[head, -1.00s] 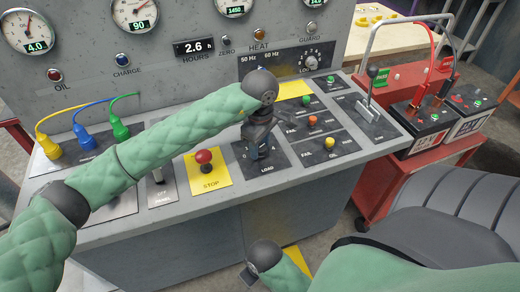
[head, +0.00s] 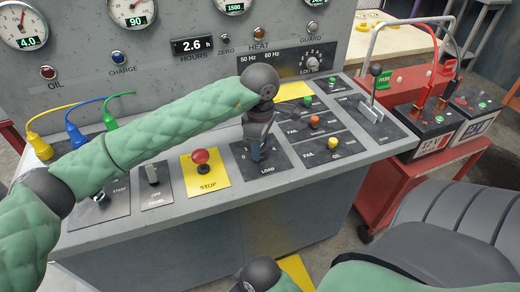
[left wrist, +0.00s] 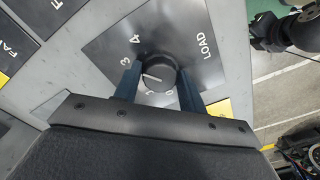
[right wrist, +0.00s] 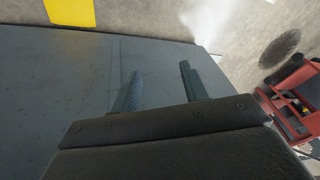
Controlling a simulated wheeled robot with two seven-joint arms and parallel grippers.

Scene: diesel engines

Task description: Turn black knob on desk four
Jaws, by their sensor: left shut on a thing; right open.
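The black knob (left wrist: 158,74) is round with a white pointer line, on a dark LOAD plate marked with digits. In the left wrist view its line points left, a little below the 3; the 4 is further up. My left gripper (left wrist: 159,84) has one finger on each side of the knob and is shut on it. In the head view the left gripper (head: 258,147) stands over the LOAD plate (head: 278,163) and hides most of the knob. My right gripper (right wrist: 158,86) is open and empty, in front of a plain grey panel surface.
Left of the LOAD plate is a red STOP button (head: 201,157) on a yellow plate. To its right are several coloured buttons and a lever (head: 375,85). A red cart (head: 400,175) with batteries stands at the right.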

